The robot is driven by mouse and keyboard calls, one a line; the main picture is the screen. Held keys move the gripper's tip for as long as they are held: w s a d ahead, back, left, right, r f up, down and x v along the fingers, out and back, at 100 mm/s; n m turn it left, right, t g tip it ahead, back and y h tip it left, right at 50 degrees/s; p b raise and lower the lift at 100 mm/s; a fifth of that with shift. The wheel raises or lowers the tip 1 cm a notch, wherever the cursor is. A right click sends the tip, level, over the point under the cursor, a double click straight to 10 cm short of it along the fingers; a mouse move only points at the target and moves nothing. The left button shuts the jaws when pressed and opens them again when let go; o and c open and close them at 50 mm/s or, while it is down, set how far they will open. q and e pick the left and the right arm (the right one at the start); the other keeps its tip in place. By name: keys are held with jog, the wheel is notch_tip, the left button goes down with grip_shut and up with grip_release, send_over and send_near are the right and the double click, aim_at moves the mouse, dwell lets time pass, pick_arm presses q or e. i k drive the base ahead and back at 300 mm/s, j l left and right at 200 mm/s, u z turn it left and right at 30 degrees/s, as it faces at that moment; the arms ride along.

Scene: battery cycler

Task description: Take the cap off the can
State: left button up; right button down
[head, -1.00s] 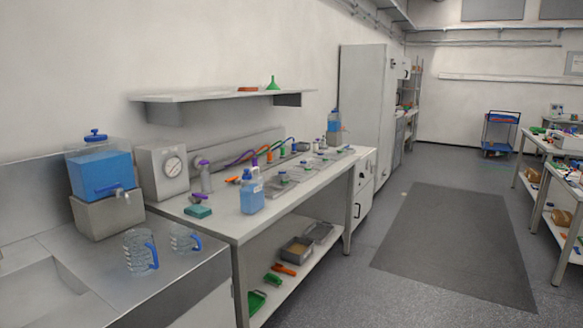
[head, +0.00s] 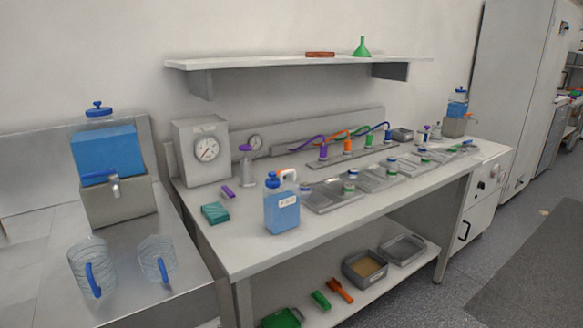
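A blue can (head: 282,212) with a white label stands upright near the front edge of the steel bench. Its blue cap (head: 271,178) sits on top at the left, beside a light handle with an orange part at its top. Neither of my grippers shows in the head view.
The bench (head: 330,222) holds a gauge box (head: 201,152), a teal sponge (head: 215,212), a purple item (head: 228,192) and steel trays (head: 330,197) with small jars. At the left are a blue water tank (head: 108,155) and two clear jugs (head: 91,268). Floor (head: 465,270) is free at the right.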

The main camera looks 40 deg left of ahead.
aim_at(272, 182)
jog(key=i+u, duration=0.4)
jog(key=i+l+u, duration=0.2)
jog(key=u, duration=0.25)
jog(key=i+l+u, duration=0.25)
jog(key=u, duration=0.15)
jog(key=i+l+u, duration=0.25)
jog(key=u, duration=0.15)
jog(key=l, duration=0.1)
